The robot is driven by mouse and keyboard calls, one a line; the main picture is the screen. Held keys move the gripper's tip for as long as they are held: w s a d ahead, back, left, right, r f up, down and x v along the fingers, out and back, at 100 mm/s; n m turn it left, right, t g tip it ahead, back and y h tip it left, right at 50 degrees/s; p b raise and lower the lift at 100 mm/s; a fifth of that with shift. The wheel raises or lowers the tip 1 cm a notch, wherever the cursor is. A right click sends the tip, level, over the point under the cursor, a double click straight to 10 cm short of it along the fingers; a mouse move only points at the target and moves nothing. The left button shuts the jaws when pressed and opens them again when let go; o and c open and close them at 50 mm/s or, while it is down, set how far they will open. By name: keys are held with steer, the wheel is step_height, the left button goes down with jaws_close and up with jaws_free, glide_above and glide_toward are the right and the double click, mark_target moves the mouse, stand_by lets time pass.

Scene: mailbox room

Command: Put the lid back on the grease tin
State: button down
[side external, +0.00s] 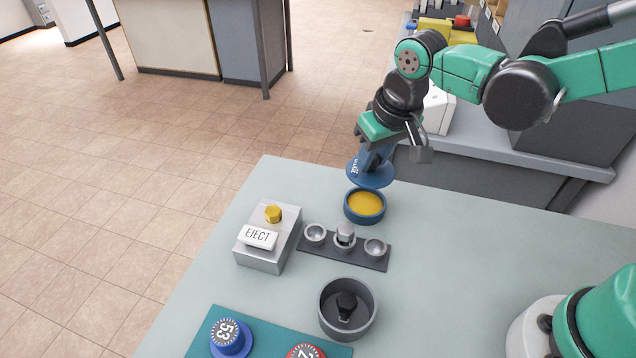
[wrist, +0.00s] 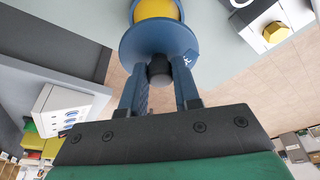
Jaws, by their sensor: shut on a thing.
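The grease tin (side external: 364,219) is a round blue tin filled with yellow grease, standing open on the pale table. Its lid (side external: 368,179) is a blue disc held tilted just above and behind the tin in the side view. My gripper (side external: 378,158) is shut on the lid's dark knob. In the wrist view my gripper (wrist: 160,80) has its two blue fingers either side of the knob, with the lid (wrist: 150,38) beyond them. Part of the tin's yellow grease (wrist: 156,8) shows past the lid at the top edge; the lid hides the rest.
An EJECT box (side external: 265,238) with a yellow knob stands left of the tin. A dark strip with metal cups (side external: 345,246) lies just in front. A dark round bowl (side external: 347,309) and a teal mat with numbered knobs (side external: 262,342) are nearer. The table right of the tin is clear.

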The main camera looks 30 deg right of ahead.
steer(key=shift+f, duration=2.95)
steer(key=shift+f, duration=0.15)
steer(key=shift+c, duration=0.4)
jaws_free()
steer(key=shift+r, duration=3.5)
